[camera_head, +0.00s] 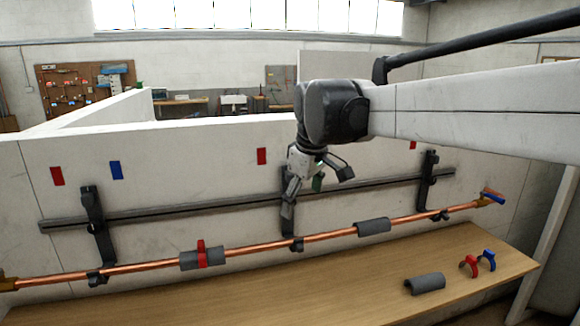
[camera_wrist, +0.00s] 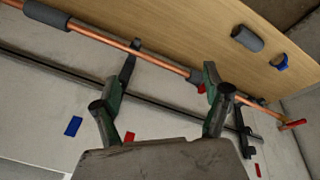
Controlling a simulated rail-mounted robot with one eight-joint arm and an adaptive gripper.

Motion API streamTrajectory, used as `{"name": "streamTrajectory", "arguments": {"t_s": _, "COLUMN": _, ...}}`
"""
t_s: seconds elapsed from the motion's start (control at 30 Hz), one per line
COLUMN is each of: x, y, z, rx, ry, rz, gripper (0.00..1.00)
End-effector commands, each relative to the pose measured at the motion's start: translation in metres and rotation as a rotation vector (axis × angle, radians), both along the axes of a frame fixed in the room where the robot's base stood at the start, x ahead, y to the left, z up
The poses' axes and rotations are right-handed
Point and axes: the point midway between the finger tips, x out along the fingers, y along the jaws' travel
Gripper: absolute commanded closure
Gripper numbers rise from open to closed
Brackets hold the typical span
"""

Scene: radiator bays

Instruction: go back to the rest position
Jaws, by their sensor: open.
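My gripper (camera_head: 318,180) hangs from my arm in front of the white panel, above the copper pipe and apart from it. In the wrist view its two dark green fingers (camera_wrist: 162,98) are spread wide, with nothing held between them. The copper pipe (camera_head: 328,235) runs along the panel above the wooden bench (camera_head: 330,290). One grey sleeve (camera_head: 188,261) sits on the pipe at left with a red clip (camera_head: 202,254) around it. Another grey sleeve (camera_head: 373,226) sits on the pipe right of centre, with no clip visible on it.
A loose grey sleeve (camera_head: 425,284), a red clip (camera_head: 468,266) and a blue clip (camera_head: 488,260) stand at the bench's right. A dark rail (camera_head: 190,209) with brackets crosses the panel behind my gripper. A valve handle (camera_head: 492,194) ends the pipe. The bench's middle is clear.

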Motion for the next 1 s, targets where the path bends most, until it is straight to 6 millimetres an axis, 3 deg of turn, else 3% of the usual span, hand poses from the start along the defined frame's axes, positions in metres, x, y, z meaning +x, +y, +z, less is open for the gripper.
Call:
{"name": "streamTrajectory", "arguments": {"t_s": 0.1, "x": -0.032, "y": -0.030, "z": -0.002, "rx": 0.031, "ry": -0.027, "rz": -0.098, "gripper": 0.20}}
{"name": "streamTrajectory", "arguments": {"t_s": 0.47, "x": -0.128, "y": -0.099, "z": -0.028, "rx": 0.132, "ry": -0.108, "rz": -0.384, "gripper": 0.20}}
{"name": "streamTrajectory", "arguments": {"t_s": 0.8, "x": -0.217, "y": -0.147, "z": -0.081, "rx": 0.240, "ry": -0.190, "rz": -0.645, "gripper": 0.20}}
{"name": "streamTrajectory", "arguments": {"t_s": 1.0, "x": -0.255, "y": -0.164, "z": -0.116, "rx": 0.297, "ry": -0.231, "rz": -0.768, "gripper": 0.20}}
